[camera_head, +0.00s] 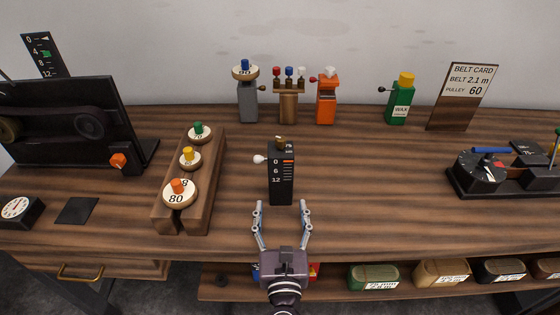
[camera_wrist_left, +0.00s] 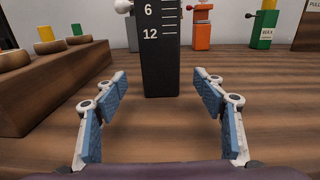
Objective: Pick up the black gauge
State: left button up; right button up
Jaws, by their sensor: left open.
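The black gauge (camera_head: 281,178) stands upright near the middle of the wooden table. It is a tall dark block marked 0, 6 and 12, with a white knob on its left side and a brass-coloured top. In the left wrist view the gauge (camera_wrist_left: 160,55) rises straight ahead, its top cut off by the frame. My left gripper (camera_head: 282,206) is open and empty just in front of the gauge, its fingers pointing at the base. In the left wrist view the fingers (camera_wrist_left: 163,88) are spread to either side of it, apart from it. My right gripper is not in view.
A wooden rack (camera_head: 215,185) with numbered round pulleys stands left of the gauge. Grey, brown, orange and green devices (camera_head: 327,100) line the back. A black turntable unit (camera_head: 480,175) is at the right. The table right of the gauge is clear.

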aim_at(281, 192)
pick_arm(q)
jog(key=shift+w, duration=1.1)
jog(key=shift+w+a+r, duration=0.1)
jog(key=shift+w+r, duration=0.05)
jog(key=shift+w, duration=0.2)
jog(key=w, duration=0.1)
jog(key=w+p, duration=0.1)
jog(key=shift+w+r, duration=0.35)
jog(key=shift+w, duration=0.05)
jog(key=shift+w+f+p, duration=0.2)
jog(key=shift+w+p, duration=0.15)
jog(key=shift+w, duration=0.95)
jog(key=shift+c, duration=0.5)
jog(key=c, duration=1.5)
jog(key=shift+r, duration=0.1)
grip_shut()
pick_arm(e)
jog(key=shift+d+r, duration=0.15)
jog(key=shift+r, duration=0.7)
